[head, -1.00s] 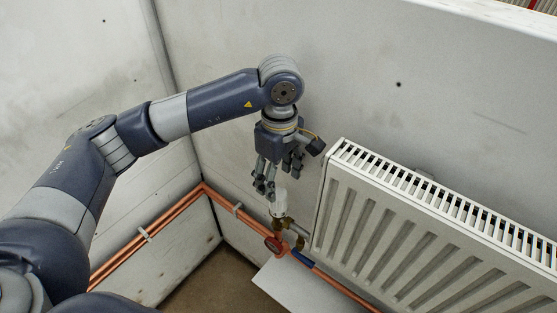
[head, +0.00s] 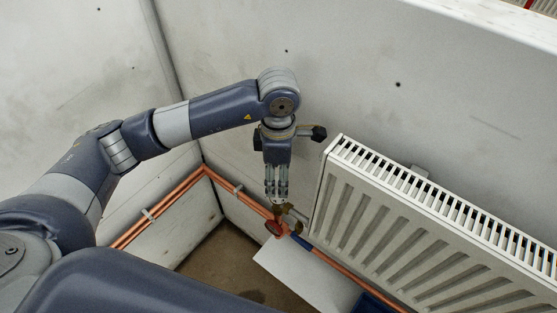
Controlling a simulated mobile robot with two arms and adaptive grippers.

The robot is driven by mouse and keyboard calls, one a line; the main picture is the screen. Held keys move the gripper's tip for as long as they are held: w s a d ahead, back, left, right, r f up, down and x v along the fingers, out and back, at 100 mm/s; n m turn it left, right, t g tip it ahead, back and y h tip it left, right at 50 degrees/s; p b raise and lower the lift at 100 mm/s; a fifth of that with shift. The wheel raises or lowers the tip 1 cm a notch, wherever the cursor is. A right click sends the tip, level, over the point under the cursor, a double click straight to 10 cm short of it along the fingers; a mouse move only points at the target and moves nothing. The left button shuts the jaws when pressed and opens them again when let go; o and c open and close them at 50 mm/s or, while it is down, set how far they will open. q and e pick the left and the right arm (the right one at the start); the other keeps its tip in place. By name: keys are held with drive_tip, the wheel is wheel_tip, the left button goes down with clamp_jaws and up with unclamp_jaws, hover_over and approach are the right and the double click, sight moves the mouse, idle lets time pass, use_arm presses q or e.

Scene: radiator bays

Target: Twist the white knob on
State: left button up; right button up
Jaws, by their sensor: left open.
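My left gripper (head: 276,194) points straight down over the radiator valve, at the left end of the white radiator (head: 420,220). Its fingers are open and reach down to just above the brass valve body (head: 281,212). The white knob is not clearly visible; the fingers hide the place on top of the valve where it sits. I cannot tell whether the fingers touch it. My right gripper is not in view.
Copper pipes (head: 160,213) run low along the walls to the valve. A red handle (head: 273,228) sits just below the valve. A pale panel (head: 300,275) lies under the radiator, with a dark blue object (head: 375,303) at the bottom edge. The radiator is close on the right.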

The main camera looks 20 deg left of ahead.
sight(278, 190)
use_arm(q)
wheel_tip(278, 190, down, 7)
drive_tip(key=shift+r+p, duration=0.15)
drive_tip(key=shift+p, duration=0.5)
drive_tip(key=c, duration=1.2)
drive_tip(key=shift+s+f+b, duration=0.15)
drive_tip(key=shift+f+b, duration=0.05)
drive_tip(key=shift+b, duration=0.2)
drive_tip(key=shift+f, duration=0.1)
